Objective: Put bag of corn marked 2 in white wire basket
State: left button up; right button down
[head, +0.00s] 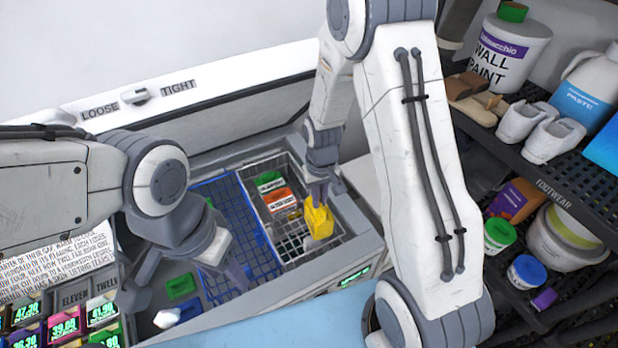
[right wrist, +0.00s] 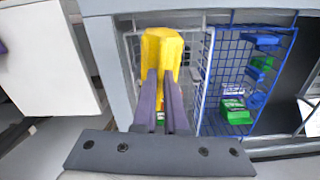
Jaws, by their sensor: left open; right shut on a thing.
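A yellow bag (head: 319,221), with no readable number, is held in my right gripper (head: 320,192). It also shows between the fingertips in the right wrist view (right wrist: 161,48), where my right gripper (right wrist: 161,90) is shut on it. The bag is over the right part of the white wire basket (head: 290,250), near its right rim; I cannot tell how far above the bottom it is. The white wire basket also shows in the right wrist view (right wrist: 200,75), partly hidden by the bag and fingers. My left gripper (head: 183,288) is open and empty at the lower left.
The white basket holds green (head: 268,180) and orange (head: 279,199) packs. A blue wire basket (head: 237,228) with green and blue items (right wrist: 233,108) adjoins it on the left. A grey chest wall surrounds both. Shelves with a paint bucket (head: 507,50) and shoes stand at right.

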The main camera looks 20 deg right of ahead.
jog(key=w+a+r+n+b, duration=0.1)
jog(key=w+a+r+b, duration=0.2)
jog(key=w, duration=0.3)
jog(key=shift+a+r+n+b, duration=0.15)
jog(key=shift+a+n+b, duration=0.15)
jog(key=shift+b, duration=0.15)
jog(key=shift+w, duration=0.1)
notch_tip(320, 180, down, 22)
jog(key=b, duration=1.3)
jog(key=shift+r, duration=0.1)
jog(key=c, duration=0.9)
grip_release()
